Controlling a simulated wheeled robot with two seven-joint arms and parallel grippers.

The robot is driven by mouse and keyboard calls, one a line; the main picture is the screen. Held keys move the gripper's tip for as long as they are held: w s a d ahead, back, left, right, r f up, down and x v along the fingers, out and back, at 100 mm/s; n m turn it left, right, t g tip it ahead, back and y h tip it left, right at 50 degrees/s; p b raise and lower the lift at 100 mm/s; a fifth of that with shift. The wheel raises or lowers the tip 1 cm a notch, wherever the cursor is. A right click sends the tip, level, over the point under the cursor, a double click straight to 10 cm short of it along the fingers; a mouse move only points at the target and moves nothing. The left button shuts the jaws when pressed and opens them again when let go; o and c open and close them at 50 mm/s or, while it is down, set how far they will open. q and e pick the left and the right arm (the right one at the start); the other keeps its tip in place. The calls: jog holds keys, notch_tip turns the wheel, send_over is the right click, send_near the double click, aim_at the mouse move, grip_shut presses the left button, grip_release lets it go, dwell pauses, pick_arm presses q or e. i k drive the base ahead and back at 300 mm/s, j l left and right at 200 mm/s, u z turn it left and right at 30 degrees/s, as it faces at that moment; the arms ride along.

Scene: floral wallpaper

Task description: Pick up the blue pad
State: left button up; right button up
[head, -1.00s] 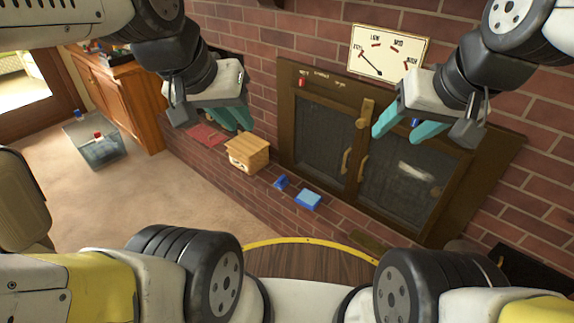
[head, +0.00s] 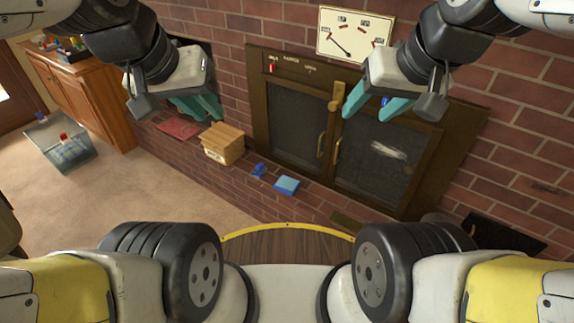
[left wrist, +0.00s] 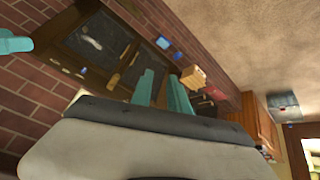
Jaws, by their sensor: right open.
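The blue pad (head: 287,185) is a small light-blue block on the brick ledge in front of the dark fireplace doors. It also shows small in the left wrist view (left wrist: 162,42). My left gripper (head: 195,106) is open and empty, up and to the left of the pad in the head view. Its two teal fingers stand apart in the left wrist view (left wrist: 161,88). My right gripper (head: 374,103) is open, up and to the right of the pad, in front of the fireplace doors in the picture. Neither gripper touches the pad.
A smaller dark-blue object (head: 258,170) lies just left of the pad. A clear bin (head: 62,145) stands on the carpet. The carpet before the ledge is open.

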aim_at(260, 170)
jog(key=i+j, duration=0.2)
jog(key=i, duration=0.3)
jog(key=i+j, duration=0.25)
jog(key=i, duration=0.25)
jog(key=i+j, duration=0.2)
jog(key=i, duration=0.3)
jog(key=j+u, duration=0.05)
